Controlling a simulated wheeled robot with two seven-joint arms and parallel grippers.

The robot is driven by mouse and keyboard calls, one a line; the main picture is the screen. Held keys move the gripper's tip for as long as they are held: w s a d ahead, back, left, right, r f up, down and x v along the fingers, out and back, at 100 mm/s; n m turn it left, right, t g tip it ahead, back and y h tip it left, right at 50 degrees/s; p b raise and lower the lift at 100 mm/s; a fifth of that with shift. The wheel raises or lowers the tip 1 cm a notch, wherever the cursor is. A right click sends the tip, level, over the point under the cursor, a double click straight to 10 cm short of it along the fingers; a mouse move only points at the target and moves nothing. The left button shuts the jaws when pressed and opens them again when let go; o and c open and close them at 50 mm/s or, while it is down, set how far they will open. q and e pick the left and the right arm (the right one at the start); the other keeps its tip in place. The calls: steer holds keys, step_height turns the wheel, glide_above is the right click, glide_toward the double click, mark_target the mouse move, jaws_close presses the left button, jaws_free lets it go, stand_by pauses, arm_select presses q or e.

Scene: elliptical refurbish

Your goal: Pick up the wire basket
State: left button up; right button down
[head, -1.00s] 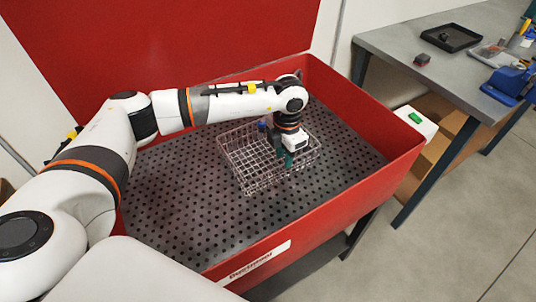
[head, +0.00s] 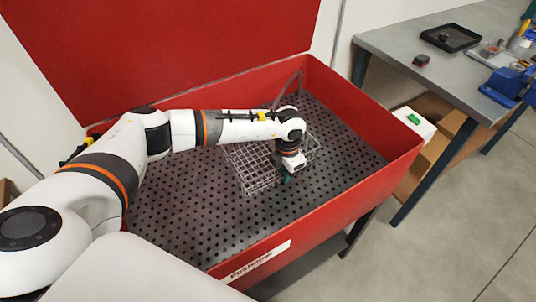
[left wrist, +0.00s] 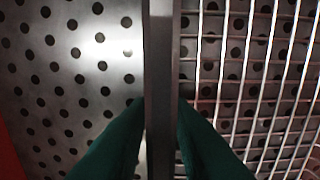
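The wire basket (head: 250,173) is a shallow grey mesh basket on the perforated floor of a red basin. In the head view my left arm hides its back part. My left gripper (head: 286,180) points down at the basket's front right side. In the left wrist view the green fingers of my left gripper (left wrist: 161,108) stand on either side of a grey upright strip that looks like the basket's edge. The mesh of the wire basket (left wrist: 235,75) lies to the right of it. Whether the fingers press on the strip is unclear. My right gripper is not in view.
The red basin (head: 340,200) has raised walls and a tall red lid (head: 180,45) behind. A thin curved pipe (head: 290,84) rises at the back. A grey workbench (head: 440,60) with a black tray (head: 451,38) stands to the right. The perforated floor in front is clear.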

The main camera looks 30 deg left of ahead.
arm_select(q)
jaws_close()
steer(key=shift+w, duration=0.1)
